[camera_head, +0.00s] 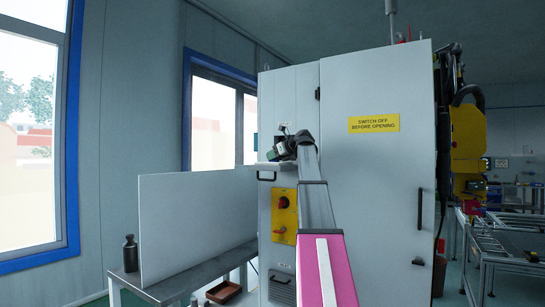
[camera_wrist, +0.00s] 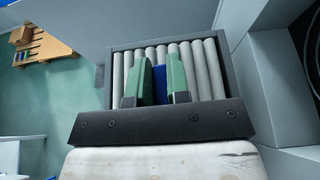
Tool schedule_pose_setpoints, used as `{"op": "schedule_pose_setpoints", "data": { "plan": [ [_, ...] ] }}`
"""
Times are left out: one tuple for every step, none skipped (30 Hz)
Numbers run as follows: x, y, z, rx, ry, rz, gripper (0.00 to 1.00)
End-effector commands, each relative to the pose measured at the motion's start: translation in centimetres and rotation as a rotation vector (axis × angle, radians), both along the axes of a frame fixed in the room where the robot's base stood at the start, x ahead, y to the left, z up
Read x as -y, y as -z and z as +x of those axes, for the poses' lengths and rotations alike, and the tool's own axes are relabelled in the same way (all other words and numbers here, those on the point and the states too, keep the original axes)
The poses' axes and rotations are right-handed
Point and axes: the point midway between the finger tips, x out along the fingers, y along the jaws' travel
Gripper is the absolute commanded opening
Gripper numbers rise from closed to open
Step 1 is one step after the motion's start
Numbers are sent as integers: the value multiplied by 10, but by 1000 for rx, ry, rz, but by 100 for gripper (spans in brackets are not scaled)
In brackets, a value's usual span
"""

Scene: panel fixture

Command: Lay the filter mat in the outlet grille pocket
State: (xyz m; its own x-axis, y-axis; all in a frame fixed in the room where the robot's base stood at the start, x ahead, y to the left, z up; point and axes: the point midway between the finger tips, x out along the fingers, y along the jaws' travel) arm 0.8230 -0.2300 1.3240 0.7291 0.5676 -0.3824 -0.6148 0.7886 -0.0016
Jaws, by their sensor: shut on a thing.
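In the wrist view my gripper (camera_wrist: 158,72) has two green fingers closed on a narrow blue piece (camera_wrist: 159,88). Around and beyond the fingers is a dark-framed panel of pale, rounded pleats (camera_wrist: 205,62), which looks like the filter mat; the blue piece looks like its grip tab. In the head view my gripper (camera_head: 276,154) is in front of the grey cabinet's left part, above the yellow switch plate, and the mat is hard to make out there. A small slatted panel (camera_head: 281,288) low on the cabinet may be the outlet grille; its pocket cannot be made out.
The grey cabinet (camera_head: 370,180) has a tall door with a black handle (camera_head: 420,209) and a yellow warning label (camera_head: 374,123). A pale upright panel (camera_head: 195,222) stands on a bench at left, with a dark bottle (camera_head: 130,254) beside it. A brown tray (camera_head: 223,292) sits low.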

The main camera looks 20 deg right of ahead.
Motion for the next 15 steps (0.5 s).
{"op": "schedule_pose_setpoints", "data": {
  "plan": [
    [0, 1, 0, 0, 0, 0, 0],
    [0, 1, 0, 0, 0, 0, 0],
    [0, 2, 0, 0, 0, 0, 0],
    [0, 2, 0, 0, 0, 0, 0],
    [0, 2, 0, 0, 0, 0, 0],
    [0, 3, 0, 0, 0, 0, 0],
    [0, 3, 0, 0, 0, 0, 0],
    [0, 4, 0, 0, 0, 0, 0],
    [0, 4, 0, 0, 0, 0, 0],
    [0, 5, 0, 0, 0, 0, 0],
    [0, 5, 0, 0, 0, 0, 0],
    [0, 5, 0, 0, 0, 0, 0],
    [0, 6, 0, 0, 0, 0, 0],
    [0, 6, 0, 0, 0, 0, 0],
    [0, 7, 0, 0, 0, 0, 0]
  ]
}}
